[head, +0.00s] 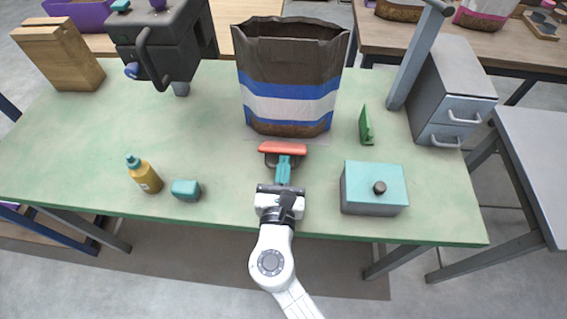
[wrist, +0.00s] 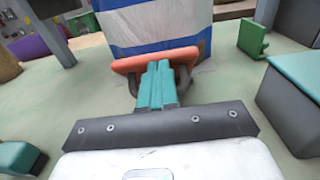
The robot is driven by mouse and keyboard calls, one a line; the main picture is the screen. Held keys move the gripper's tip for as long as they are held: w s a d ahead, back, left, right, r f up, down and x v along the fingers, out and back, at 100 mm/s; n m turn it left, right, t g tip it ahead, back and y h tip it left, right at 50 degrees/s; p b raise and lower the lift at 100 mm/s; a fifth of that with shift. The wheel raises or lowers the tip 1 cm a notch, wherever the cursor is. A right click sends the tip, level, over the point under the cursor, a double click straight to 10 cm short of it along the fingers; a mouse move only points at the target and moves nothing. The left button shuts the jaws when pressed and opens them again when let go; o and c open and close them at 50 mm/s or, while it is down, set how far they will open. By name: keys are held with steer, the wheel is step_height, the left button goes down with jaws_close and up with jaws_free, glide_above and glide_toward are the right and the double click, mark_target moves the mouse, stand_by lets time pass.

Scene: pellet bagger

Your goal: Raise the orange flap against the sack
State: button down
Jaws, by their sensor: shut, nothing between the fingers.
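The orange flap (head: 283,148) lies low in front of the sack, and it shows across the middle of the wrist view (wrist: 156,60). Dark brackets stand at its two ends, below the orange part. The sack (head: 288,85) is brown with blue and white bands and stands upright, open at the top, just behind the flap; its banded side fills the top of the wrist view (wrist: 155,25). My gripper (head: 284,158) has teal fingers closed together with nothing between them. The fingertips are at the flap's near side, overlapping its lower edge in view; I cannot tell whether they touch.
A yellow bottle (head: 144,174) and a teal block (head: 186,190) stand to the left. A dark machine (head: 165,45) and grey drawers (head: 450,95) flank the sack.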

mark_target(287, 146)
steer(key=w+r+p, duration=0.2)
steer(key=w, duration=0.1)
steer(key=w+r+p, duration=0.2)
steer(key=w+r, duration=0.1)
steer(key=shift+w+d+r, duration=0.15)
steer(key=shift+w+r, duration=0.3)
steer(key=shift+w, duration=0.45)
steer(key=shift+w+r, duration=0.15)
steer(key=shift+w, duration=0.45)
steer(key=shift+r, duration=0.1)
